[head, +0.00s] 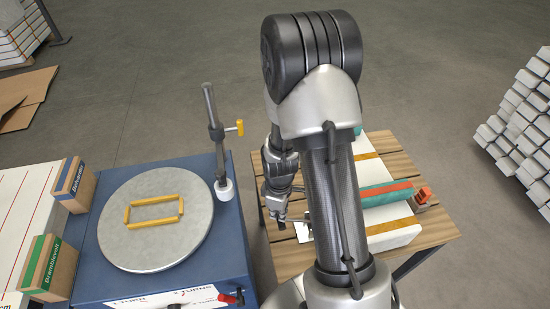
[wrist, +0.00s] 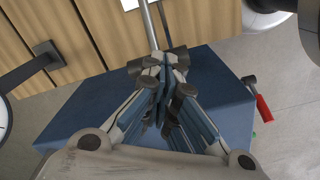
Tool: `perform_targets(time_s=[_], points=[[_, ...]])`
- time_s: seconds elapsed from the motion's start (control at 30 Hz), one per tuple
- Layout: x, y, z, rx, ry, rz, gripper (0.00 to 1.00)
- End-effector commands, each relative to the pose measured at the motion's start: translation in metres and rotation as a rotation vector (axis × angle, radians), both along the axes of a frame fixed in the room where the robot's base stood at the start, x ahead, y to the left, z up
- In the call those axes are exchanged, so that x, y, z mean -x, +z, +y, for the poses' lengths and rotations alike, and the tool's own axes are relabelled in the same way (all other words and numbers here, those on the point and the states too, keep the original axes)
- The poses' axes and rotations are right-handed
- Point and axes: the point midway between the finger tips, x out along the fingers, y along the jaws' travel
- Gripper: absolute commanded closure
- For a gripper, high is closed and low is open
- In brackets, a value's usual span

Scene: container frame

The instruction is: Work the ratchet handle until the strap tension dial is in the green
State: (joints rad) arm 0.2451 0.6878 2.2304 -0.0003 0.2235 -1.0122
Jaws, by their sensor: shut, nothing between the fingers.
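My gripper (head: 280,222) hangs over the left edge of the slatted wooden table. In the wrist view its fingers (wrist: 166,62) are closed together and hold nothing. A thin metal rod (wrist: 150,24) runs up from just beyond the fingertips; I cannot tell whether they touch it or whether it is the ratchet handle. A teal and red strap (head: 385,193) lies over a pale block on the table, with an orange ratchet-like part (head: 422,196) at its right end. A round white face (wrist: 3,118), cut by the wrist view's left edge, may be the dial. No reading is visible.
A blue machine (head: 175,280) with a grey turntable (head: 115,235) stands left of the table. A grey post (head: 213,130) with a yellow knob rises from its right side. A red-handled lever (wrist: 263,107) sticks out from it. My arm hides part of the table.

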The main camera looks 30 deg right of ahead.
Motion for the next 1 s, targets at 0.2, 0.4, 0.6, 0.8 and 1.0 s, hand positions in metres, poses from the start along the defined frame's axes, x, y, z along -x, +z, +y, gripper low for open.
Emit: perform_targets(time_s=[0.2,0.4,0.6,0.8,1.0], points=[[0.000,0.031,0.000,0.000,0.000,-0.001,1.00],[0.000,0.055,0.000,0.001,0.000,-0.001,1.00],[0.000,0.074,0.000,0.000,0.000,0.000,1.00],[0.000,0.073,0.000,-0.001,0.000,0.001,1.00],[0.000,0.073,0.000,0.000,0.000,0.000,1.00]])
